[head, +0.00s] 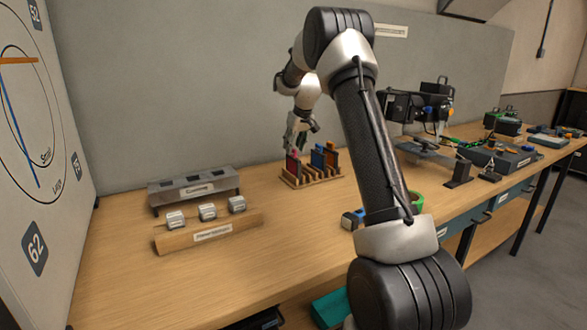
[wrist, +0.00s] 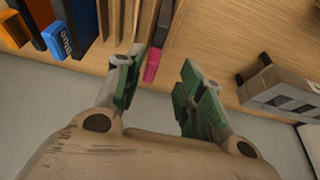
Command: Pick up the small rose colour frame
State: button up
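The small rose colour frame shows in the wrist view as a rose tab (wrist: 152,65) on a narrow dark frame (wrist: 162,27). It stands in a slotted wooden rack (head: 312,181), at the rack's left end in the head view. My gripper (wrist: 161,72) is open, with its green-padded fingers apart. In the wrist view the rose tab lies between the fingertips, closer to the left one. I cannot tell whether the fingers reach down around it; no contact shows. In the head view my gripper (head: 299,137) is just above the rack's left end and partly hides the frame.
Blue and orange frames (head: 325,156) stand in the rack's right part. Stage equipment (head: 420,105) fills the right side. The bench front is mostly clear.

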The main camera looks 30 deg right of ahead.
aim_at(291, 156)
jog(key=x, duration=0.5)
jog(key=w+d+x, duration=0.1)
jog(key=x, duration=0.2)
jog(key=shift+r, duration=0.1)
grip_shut()
